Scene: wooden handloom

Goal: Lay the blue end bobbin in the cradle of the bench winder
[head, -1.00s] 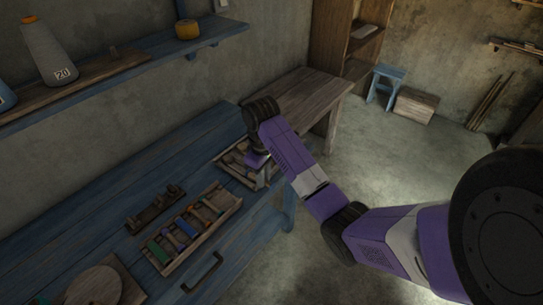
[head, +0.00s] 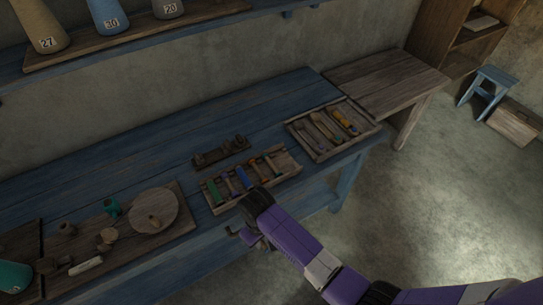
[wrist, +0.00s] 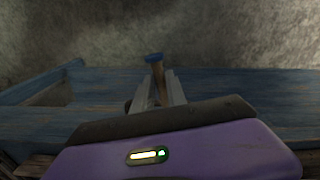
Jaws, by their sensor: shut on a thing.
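In the wrist view my gripper (wrist: 157,92) is shut on a wooden bobbin with a blue end (wrist: 153,58), which points up and away between the fingers. In the head view my gripper (head: 243,236) is in front of the bench's front edge, below the near tray; the held bobbin is too small and dark to make out there. A small dark wooden stand with short uprights (head: 221,152) sits on the blue bench behind the near tray. It may be the bench winder with its cradle, but I cannot tell for sure. Nothing visible lies in it.
The near tray (head: 217,206) holds several coloured bobbins. Another tray (head: 316,153) of bobbins or tools stands to its right. A board (head: 178,232) with a round disc (head: 154,211) and small pots lies at left. Bare blue bench (head: 130,168) lies behind; a shelf with cones is above.

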